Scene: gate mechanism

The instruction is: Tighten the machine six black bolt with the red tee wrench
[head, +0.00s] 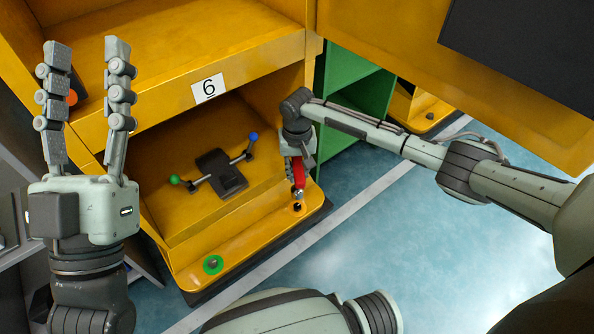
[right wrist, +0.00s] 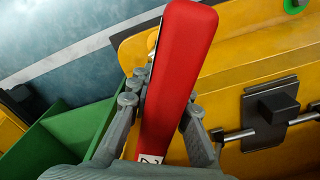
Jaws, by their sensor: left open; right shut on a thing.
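The yellow machine six, with a "6" label (head: 208,88), stands in front of me. The black bolt (head: 297,207) sits at the right front corner of its lower ledge. My right gripper (head: 298,160) is shut on the red tee wrench (head: 299,172), whose metal end points down right above the bolt. I cannot tell whether they touch. In the right wrist view the red wrench (right wrist: 178,75) lies between the fingers and hides the bolt. My left gripper (head: 88,100) is open, empty and raised at the left of the head view.
A lever mechanism with a black block (head: 220,174), a green knob (head: 175,180) and a blue knob (head: 253,136) sits in the machine's recess. A green ring (head: 213,265) is at the ledge's left. A green shelf (head: 352,100) stands behind. Blue floor is free at the right.

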